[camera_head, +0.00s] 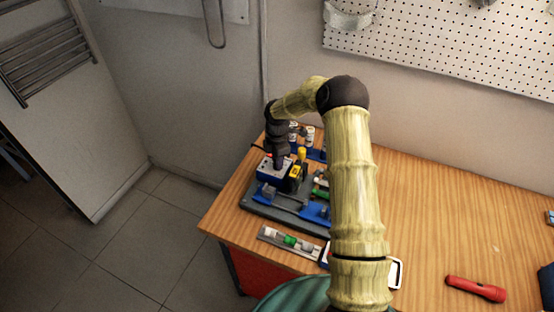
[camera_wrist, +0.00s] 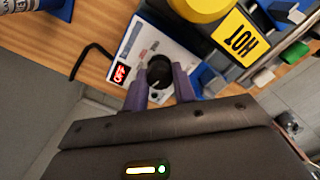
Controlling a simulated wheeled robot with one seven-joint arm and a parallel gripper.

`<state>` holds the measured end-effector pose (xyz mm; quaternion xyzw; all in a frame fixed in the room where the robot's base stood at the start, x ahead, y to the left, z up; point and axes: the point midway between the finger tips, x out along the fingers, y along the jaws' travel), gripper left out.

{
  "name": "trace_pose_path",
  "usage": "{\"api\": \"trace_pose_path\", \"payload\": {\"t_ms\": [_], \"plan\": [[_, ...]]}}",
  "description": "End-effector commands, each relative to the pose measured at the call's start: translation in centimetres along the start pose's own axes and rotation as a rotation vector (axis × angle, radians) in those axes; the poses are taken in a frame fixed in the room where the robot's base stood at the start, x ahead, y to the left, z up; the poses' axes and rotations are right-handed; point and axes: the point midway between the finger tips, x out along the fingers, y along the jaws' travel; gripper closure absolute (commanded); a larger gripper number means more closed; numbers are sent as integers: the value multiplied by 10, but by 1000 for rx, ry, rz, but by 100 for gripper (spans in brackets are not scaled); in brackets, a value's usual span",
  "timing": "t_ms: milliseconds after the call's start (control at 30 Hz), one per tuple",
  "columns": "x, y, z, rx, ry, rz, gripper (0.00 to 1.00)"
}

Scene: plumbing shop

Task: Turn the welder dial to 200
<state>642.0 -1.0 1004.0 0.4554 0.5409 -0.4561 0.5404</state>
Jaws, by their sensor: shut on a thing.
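The welder (camera_head: 266,171) is a small blue box with a pale top on the workbench, partly hidden under my arm in the head view. In the wrist view its white panel (camera_wrist: 140,50) carries a red display (camera_wrist: 121,75) reading OFF. A black round dial (camera_wrist: 158,70) with a pale mark sits beside the display. My gripper (camera_wrist: 161,83) is shut on the dial, one finger on each side of it. In the head view my gripper (camera_head: 281,163) is over the welder's top; the dial is hidden there.
A yellow HOT sign (camera_wrist: 238,38) stands close beside the welder. A black hex key (camera_wrist: 88,55) lies on the other side. The welder is on a grey tray (camera_head: 270,214).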

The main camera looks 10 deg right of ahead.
Motion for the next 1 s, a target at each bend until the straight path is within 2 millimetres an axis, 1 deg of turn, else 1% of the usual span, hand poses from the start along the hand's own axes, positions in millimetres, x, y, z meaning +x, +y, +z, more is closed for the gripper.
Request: {"api": "trace_pose_path", "payload": {"t_ms": [333,367,433,767,867,1000], "plan": [[-1,1,2,-3,-3,4,96],[-1,1,2,-2,-3,4,68],[-1,1,1,-2,-2,3,54],[-2,1,0,-2,-1,2,53],[-7,1,0,-2,-2,3,53],[-25,1,0,-1,-2,5,53]]}}
